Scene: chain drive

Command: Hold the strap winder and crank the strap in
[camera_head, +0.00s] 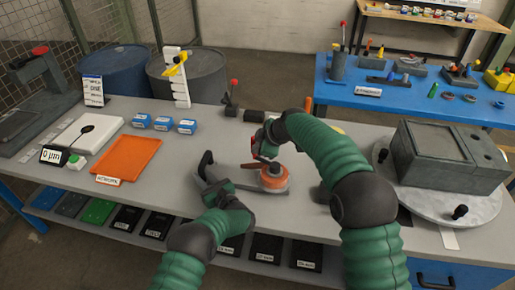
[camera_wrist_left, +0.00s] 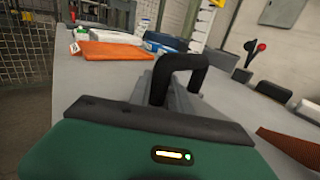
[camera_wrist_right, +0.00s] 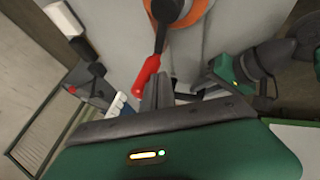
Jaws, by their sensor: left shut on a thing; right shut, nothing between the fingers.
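The strap winder lies on the grey bench, with an orange drum (camera_head: 273,178) and a dark handle (camera_head: 206,162) at its left end. The handle also shows as a black loop in the left wrist view (camera_wrist_left: 182,65). My left gripper (camera_head: 212,186) is shut on the winder at the handle end. My right gripper (camera_head: 264,148) is shut and empty, above the drum. In the right wrist view, the crank's red knob (camera_wrist_right: 146,76) is close beside the right fingers, with the orange drum (camera_wrist_right: 178,8) beyond. Contact with the knob cannot be told.
An orange tray (camera_head: 128,158) and small blue boxes (camera_head: 163,124) lie to the left. A grey machine on a round plate (camera_head: 440,208) stands at the right. A blue table (camera_head: 400,98) with tools is behind. The bench just left of the winder is clear.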

